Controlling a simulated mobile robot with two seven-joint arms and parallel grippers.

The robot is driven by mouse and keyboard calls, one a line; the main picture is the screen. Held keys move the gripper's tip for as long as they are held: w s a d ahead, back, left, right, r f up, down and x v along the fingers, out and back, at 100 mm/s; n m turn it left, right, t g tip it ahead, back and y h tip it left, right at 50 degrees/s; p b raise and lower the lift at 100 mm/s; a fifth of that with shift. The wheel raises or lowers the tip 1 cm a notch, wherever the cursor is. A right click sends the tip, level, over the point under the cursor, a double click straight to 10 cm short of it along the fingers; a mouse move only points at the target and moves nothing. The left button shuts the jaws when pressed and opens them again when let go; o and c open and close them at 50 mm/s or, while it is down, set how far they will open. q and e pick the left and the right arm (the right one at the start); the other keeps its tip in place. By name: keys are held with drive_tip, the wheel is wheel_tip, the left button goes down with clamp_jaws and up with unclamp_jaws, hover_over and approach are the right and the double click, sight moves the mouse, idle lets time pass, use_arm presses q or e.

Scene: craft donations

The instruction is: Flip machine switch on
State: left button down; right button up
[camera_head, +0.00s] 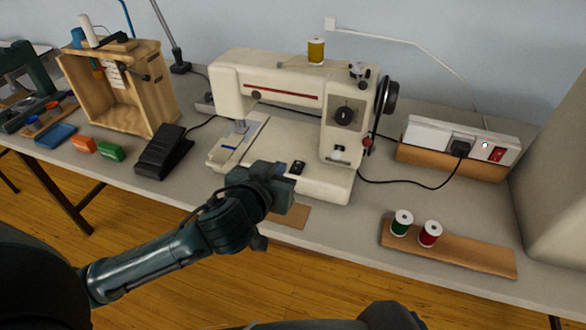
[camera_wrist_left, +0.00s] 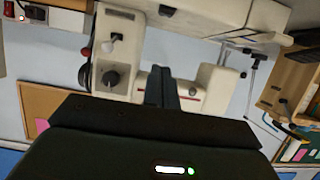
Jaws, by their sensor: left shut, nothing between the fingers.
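The cream sewing machine (camera_head: 275,85) stands on the grey table, and it appears upside down in the left wrist view (camera_wrist_left: 205,15). Its column carries a dark dial (camera_head: 344,115) and, below it, a small white lever on a dark plate (camera_head: 338,154); this lever also shows in the left wrist view (camera_wrist_left: 112,40). Which part is the machine's switch is unclear. My left gripper (camera_head: 280,182) is shut and empty in front of the base. Its closed fingers (camera_wrist_left: 168,88) point toward the machine. My right gripper is not visible.
A white power strip (camera_head: 430,133) with a plug, light and red switch stands right of the machine. Green (camera_head: 401,223) and red (camera_head: 429,234) spools stand on a wooden board (camera_head: 470,255). A black pedal (camera_head: 163,152) and wooden box (camera_head: 120,85) are left.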

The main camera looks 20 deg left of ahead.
use_arm(q)
drive_tip(key=shift+w, duration=0.1)
hover_over(292, 168)
drive_tip(key=s, duration=0.1)
drive_tip(key=f, duration=0.3)
drive_tip(key=shift+s+d+f, duration=0.2)
drive_tip(key=shift+d+f, duration=0.05)
drive_tip(key=shift+d, duration=0.1)
drive_tip(key=shift+s+f, duration=0.2)
drive_tip(key=shift+f, duration=0.85)
drive_tip(key=shift+s+f, duration=0.2)
drive_tip(key=shift+f, duration=0.8)
